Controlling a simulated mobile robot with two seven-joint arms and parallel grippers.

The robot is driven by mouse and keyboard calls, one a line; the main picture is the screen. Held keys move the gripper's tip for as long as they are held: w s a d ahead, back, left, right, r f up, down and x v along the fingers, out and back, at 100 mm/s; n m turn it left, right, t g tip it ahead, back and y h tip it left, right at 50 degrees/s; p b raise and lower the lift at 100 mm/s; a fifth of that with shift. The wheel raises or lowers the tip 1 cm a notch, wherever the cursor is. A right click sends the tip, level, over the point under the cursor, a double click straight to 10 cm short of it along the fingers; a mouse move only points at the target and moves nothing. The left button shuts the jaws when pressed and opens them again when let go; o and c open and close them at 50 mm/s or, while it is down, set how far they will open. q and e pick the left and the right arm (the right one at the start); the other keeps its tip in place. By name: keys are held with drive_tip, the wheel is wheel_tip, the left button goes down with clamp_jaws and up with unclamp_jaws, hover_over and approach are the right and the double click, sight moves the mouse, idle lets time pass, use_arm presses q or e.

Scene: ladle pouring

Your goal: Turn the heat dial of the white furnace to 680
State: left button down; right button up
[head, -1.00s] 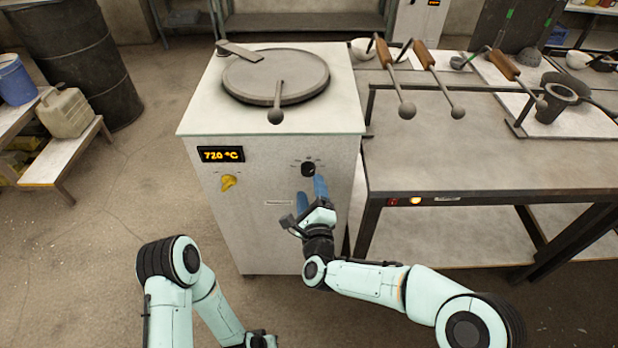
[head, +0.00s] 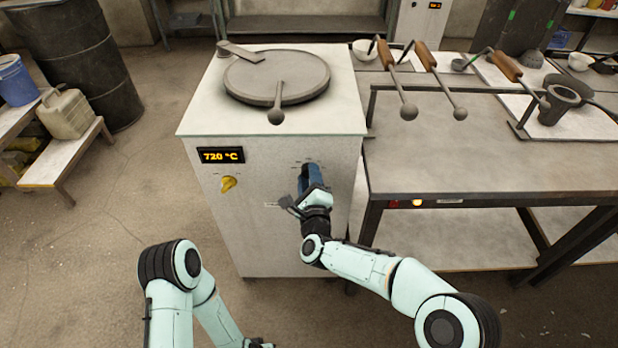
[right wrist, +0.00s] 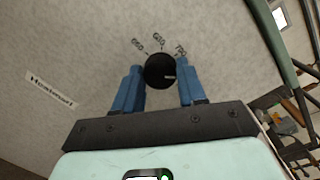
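The white furnace (head: 262,235) stands in front of me, its display (head: 221,155) reading 720 °C. My right gripper (head: 311,176) is at the furnace front and mostly covers the dial in the head view. In the right wrist view its blue fingers (right wrist: 161,84) stand open, one on each side of the dial, with narrow gaps. My left gripper's fingers are out of view.
A round lid (head: 277,76) with a handle lies on the furnace top. A metal table (head: 470,150) with ladles (head: 425,60) on a rack stands close on the right. A low bench (head: 60,165) with a canister is at left. Floor between is clear.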

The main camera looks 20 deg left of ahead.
drive_tip(key=shift+n, duration=0.4)
drive_tip(key=n+p, duration=0.1)
drive_tip(key=n, duration=0.4)
drive_tip(key=n+h+p, duration=0.1)
drive_tip(key=n+p, duration=0.1)
drive_tip(key=n, duration=0.4)
drive_tip(key=shift+a+g, duration=0.15)
drive_tip(key=shift+g, duration=0.25)
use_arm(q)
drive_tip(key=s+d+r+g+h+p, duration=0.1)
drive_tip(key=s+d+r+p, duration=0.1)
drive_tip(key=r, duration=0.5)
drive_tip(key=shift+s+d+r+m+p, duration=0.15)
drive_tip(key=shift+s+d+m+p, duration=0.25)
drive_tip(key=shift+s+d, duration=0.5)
use_arm(e)
drive_tip(key=shift+n+h, duration=0.6)
drive_tip(key=shift+n, duration=1.9)
